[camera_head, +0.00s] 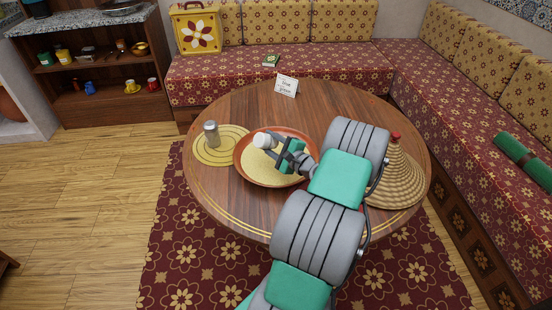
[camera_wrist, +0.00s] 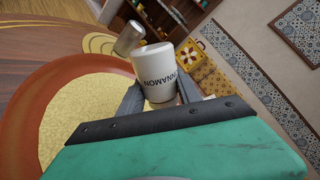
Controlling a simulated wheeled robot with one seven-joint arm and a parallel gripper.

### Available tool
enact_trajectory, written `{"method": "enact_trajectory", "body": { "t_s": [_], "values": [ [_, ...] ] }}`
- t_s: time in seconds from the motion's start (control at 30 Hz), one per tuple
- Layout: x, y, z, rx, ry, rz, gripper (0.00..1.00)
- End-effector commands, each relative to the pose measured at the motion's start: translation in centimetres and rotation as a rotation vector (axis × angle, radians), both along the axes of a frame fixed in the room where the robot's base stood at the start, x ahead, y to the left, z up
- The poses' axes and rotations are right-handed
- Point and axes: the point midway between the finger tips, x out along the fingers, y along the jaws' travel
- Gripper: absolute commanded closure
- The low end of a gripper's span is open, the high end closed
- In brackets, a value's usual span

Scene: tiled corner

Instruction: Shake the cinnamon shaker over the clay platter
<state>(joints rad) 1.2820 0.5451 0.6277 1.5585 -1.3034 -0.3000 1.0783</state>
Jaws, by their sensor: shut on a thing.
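The white cinnamon shaker (camera_wrist: 156,73), lettered "CINNAMON", is held between the two fingers of my gripper (camera_wrist: 160,92). In the head view the shaker (camera_head: 263,139) is at the end of my gripper (camera_head: 278,149), tilted and above the clay platter. The clay platter (camera_head: 242,168) is round and reddish-brown, filled with a pale yellow grainy layer. Its rim also shows at the left of the wrist view (camera_wrist: 20,110). My gripper is shut on the shaker. My arm covers part of the platter's right side.
A grey-topped shaker (camera_head: 211,134) stands on a round yellow mat (camera_head: 232,137) left of the platter. A woven cone with a red tip (camera_head: 392,178) stands at the table's right. A small sign (camera_head: 286,86) stands at the back. The round wooden table (camera_head: 232,104) has free room behind the platter.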

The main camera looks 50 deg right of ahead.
Motion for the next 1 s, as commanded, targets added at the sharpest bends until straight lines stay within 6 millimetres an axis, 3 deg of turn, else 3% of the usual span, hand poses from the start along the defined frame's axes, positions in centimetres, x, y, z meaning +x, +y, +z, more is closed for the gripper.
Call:
{"method": "enact_trajectory", "body": {
  "t_s": [0.47, 1.0],
  "values": [
    [0.0, -0.1, 0.1, -0.004, -0.003, 0.0, 1.0],
    [0.0, -0.1, 4.1, -0.005, -0.003, 0.0, 1.0]
  ]
}}
